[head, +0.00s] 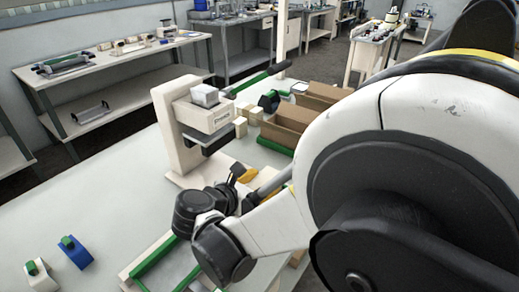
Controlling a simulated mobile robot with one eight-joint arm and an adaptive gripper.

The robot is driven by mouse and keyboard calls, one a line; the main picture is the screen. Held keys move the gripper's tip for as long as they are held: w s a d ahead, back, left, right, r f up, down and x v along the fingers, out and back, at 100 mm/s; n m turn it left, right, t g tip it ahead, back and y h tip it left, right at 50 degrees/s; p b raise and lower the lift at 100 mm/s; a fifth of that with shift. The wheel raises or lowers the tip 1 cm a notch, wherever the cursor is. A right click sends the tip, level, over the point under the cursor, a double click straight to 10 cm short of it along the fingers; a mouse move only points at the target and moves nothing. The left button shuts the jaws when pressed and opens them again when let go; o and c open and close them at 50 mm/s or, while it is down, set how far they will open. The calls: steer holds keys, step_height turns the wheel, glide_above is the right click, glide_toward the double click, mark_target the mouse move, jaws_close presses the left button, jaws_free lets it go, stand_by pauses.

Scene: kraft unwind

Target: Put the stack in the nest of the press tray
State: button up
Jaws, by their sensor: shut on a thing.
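The press (202,116) is a pale upright stand marked with a label, on a pale base on the bench. A dark plate (208,141), possibly its tray, shows under the press head; I cannot make out a nest in it. My gripper (238,186) is small, dark and partly hidden by my wrist, in front of the press base. It is shut on a small yellow thing (246,175). I cannot tell whether this is the stack. A white block (205,95) sits on top of the press head.
Open cardboard boxes (284,125) stand behind my arm. A green-edged frame (152,262) lies in front; a blue block (75,252) and a white block (39,281) stand lower left.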

steer(key=o, duration=1.2)
steer(key=shift+f, duration=0.1)
steer(key=shift+s+a+r, duration=0.2)
steer(key=shift+r, duration=0.15)
steer(key=p+v, duration=0.4)
steer(key=v, duration=0.7)
steer(key=shift+s+r+p, duration=0.1)
steer(key=shift+s+p, duration=0.05)
steer(key=shift+p, duration=0.25)
